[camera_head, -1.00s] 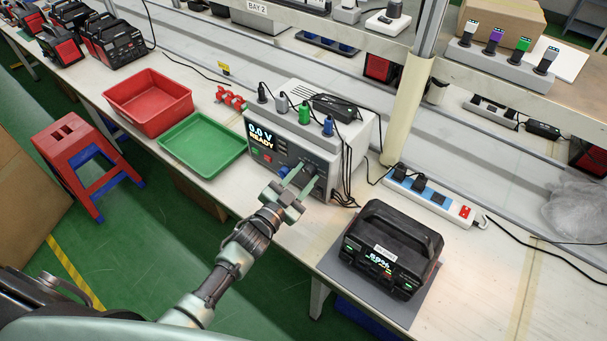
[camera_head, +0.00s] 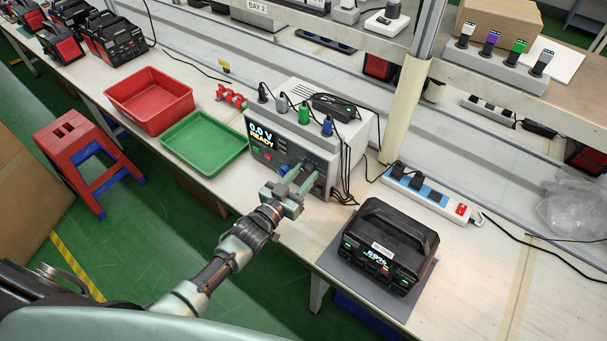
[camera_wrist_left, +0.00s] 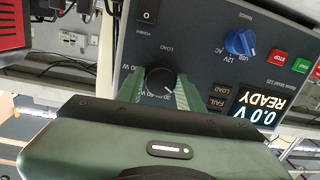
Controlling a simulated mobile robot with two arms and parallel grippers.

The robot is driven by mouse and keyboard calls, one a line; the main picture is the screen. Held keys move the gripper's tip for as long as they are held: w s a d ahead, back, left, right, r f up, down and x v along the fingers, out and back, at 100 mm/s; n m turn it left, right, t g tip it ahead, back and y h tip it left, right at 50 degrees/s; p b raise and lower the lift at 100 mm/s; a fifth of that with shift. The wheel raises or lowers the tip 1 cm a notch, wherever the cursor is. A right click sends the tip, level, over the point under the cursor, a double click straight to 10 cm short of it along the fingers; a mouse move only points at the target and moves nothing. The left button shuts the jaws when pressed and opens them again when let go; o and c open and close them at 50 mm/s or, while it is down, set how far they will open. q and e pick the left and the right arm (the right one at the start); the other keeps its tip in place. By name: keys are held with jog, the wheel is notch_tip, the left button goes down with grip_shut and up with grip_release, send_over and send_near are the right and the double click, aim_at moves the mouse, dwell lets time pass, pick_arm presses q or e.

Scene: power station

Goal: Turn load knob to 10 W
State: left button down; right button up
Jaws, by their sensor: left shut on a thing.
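The tester (camera_head: 290,150) stands on the bench with its front panel toward me; its display reads 0.0 V READY. The black load knob (camera_wrist_left: 160,82) shows in the left wrist view, where the panel appears upside down. My left gripper (camera_wrist_left: 160,90) has its green fingers on both sides of this knob and is shut on it. The wattage marks around the knob are partly covered by the fingers, so I cannot tell its setting. In the head view my left gripper (camera_head: 298,180) is at the panel and hides the load knob. My right gripper is not in view.
A blue knob (camera_wrist_left: 241,41), a power switch (camera_wrist_left: 148,12) and red and green buttons share the panel. A black power station (camera_head: 385,250) sits on a grey mat to the right. Green (camera_head: 205,165) and red (camera_head: 150,88) trays lie left. Cables hang at the tester's right side.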

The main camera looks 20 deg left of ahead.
pick_arm(q)
jog(key=c, duration=0.9)
grip_release()
jog(key=b+v, duration=0.1)
jog(key=v, duration=0.6)
jog(key=shift+s, duration=0.35)
jog(key=shift+a, duration=0.1)
